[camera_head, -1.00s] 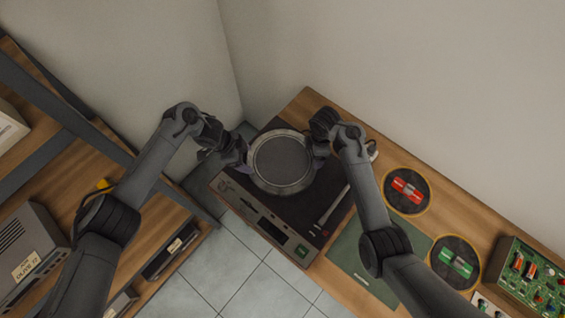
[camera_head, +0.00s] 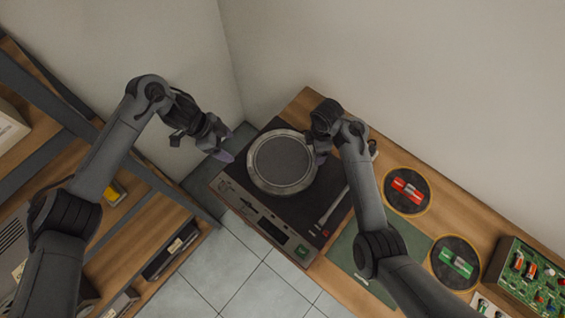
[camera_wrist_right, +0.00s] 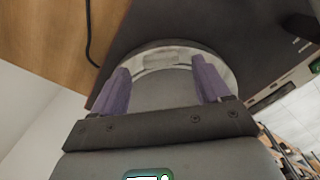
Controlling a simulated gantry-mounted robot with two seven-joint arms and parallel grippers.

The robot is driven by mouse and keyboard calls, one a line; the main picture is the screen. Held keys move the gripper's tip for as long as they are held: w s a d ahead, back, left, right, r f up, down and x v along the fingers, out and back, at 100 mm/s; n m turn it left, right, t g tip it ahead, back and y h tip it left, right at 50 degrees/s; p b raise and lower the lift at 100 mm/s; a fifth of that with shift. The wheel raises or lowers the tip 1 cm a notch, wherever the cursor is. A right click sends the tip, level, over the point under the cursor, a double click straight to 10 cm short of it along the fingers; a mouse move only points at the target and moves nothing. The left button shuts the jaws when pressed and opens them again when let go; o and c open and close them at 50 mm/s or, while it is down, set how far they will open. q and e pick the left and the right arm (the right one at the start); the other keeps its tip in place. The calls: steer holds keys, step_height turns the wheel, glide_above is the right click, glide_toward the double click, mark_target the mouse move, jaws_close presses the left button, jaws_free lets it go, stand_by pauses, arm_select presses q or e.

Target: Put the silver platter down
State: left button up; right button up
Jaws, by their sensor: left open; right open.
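The silver platter (camera_head: 252,178) is a round disc with a bright rim and a dark grey top. It lies on the black turntable (camera_head: 236,187) in the head view. Its rim also shows in the right wrist view (camera_wrist_right: 227,75). My left gripper (camera_head: 203,150) is open and empty, to the left of the platter and apart from it. My right gripper (camera_wrist_right: 160,82) is open, with its purple fingers spread over the platter's near edge. In the head view the right arm hides part of the right gripper, at the platter's right rim. I cannot tell whether its fingers touch the rim.
The turntable's tonearm (camera_head: 333,206) lies right of the platter. On the wooden bench are a green mat (camera_head: 350,262), round dark pads with a red part (camera_head: 407,189) and a green part (camera_head: 455,262), and a circuit board (camera_head: 535,280). Shelves stand at left, a wall behind.

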step_height(320, 180, up, 9)
steer(key=shift+f, duration=0.15)
stand_by(0.9)
